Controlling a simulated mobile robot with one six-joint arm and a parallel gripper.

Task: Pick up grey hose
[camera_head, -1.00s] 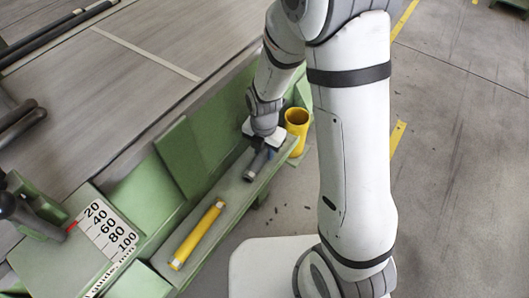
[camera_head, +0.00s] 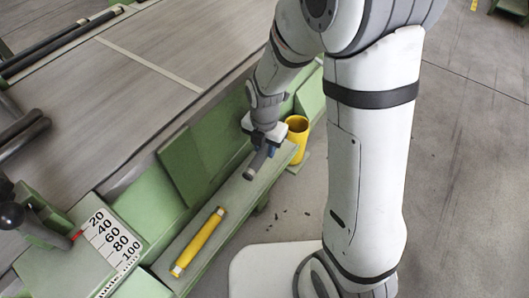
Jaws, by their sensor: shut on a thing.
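The grey hose (camera_head: 256,163) is a short dark grey tube near the far end of the green machine's ledge. My gripper (camera_head: 265,145) is shut on it from above, and the hose hangs tilted, with its lower end toward the viewer. It appears to be just above the ledge, though I cannot tell the exact gap. The upper part of the hose and most of the fingers are hidden by the gripper body.
A yellow tube (camera_head: 199,243) lies on the nearer part of the green ledge (camera_head: 228,215). A yellow cup (camera_head: 297,138) stands just right of my gripper. A numbered scale plate (camera_head: 111,243) is at lower left. Grey floor is open on the right.

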